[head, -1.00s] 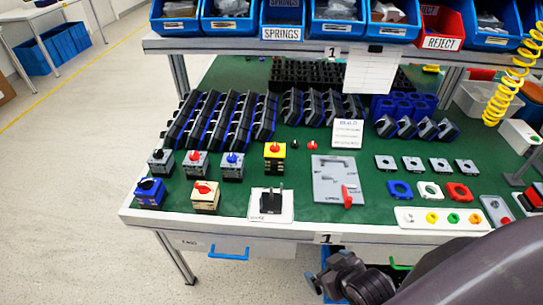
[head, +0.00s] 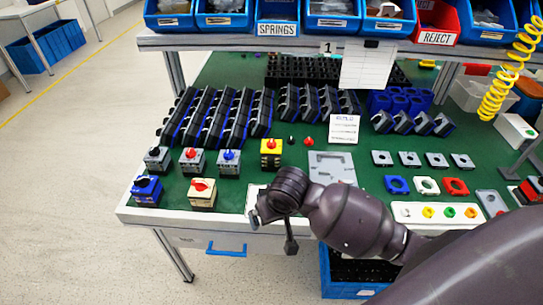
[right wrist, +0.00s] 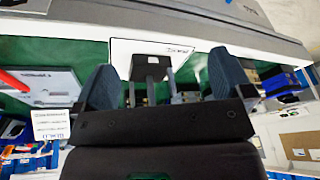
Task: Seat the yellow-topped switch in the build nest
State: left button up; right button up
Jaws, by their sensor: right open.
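The yellow-topped switch (head: 271,152) stands upright on the green bench top in the head view, with a red knob on its yellow top. The build nest, a black fixture on a white plate (head: 252,200), is mostly hidden behind my right gripper (head: 272,210) in the head view. In the right wrist view, the nest (right wrist: 150,68) lies between and beyond the two spread fingers of the right gripper (right wrist: 166,80). The right gripper is open, with nothing held. I cannot make out the yellow top in the wrist view. My left gripper is not in view.
Grey switches (head: 190,160), a blue-topped switch (head: 146,189) and a cream switch (head: 202,193) stand to the left. A grey plate (head: 331,166) lies to the right, partly covered by my right arm. Racks of black parts (head: 215,118) stand behind.

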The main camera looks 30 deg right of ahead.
aim_at(272, 145)
jog(key=w+d+r, duration=0.1)
jog(key=w, duration=0.2)
jog(key=w+d+r+m+h, duration=0.1)
jog(key=w+r, duration=0.1)
jog(key=w, duration=0.2)
jog(key=w+d+r+m, duration=0.1)
jog(key=w+d, duration=0.1)
jog(key=w, duration=0.1)
jog(key=shift+w+r+h, duration=0.15)
jog(key=shift+w+h, duration=0.15)
jog(key=w+d+r+m+h, duration=0.1)
jog(key=w+d+r+m, duration=0.2)
jog(key=w+d+r, duration=0.3)
jog(key=shift+m, duration=0.3)
jog(key=f, duration=0.1)
jog(key=w+f+b, duration=0.1)
jog(key=f, duration=0.1)
jog(key=w+f, duration=0.1)
jog(key=f, duration=0.1)
jog(key=shift+w+a, duration=0.1)
jog(key=shift+w, duration=0.15)
jog(key=shift+w+f+b, duration=0.3)
jog(key=shift+f+b, duration=0.05)
jog(key=shift+f, duration=0.2)
jog(key=b+x, duration=0.1)
jog(key=x, duration=0.2)
jog(key=shift+w+f, duration=0.25)
jog(key=shift+w+d+f, duration=0.15)
jog(key=shift+d+f, duration=0.15)
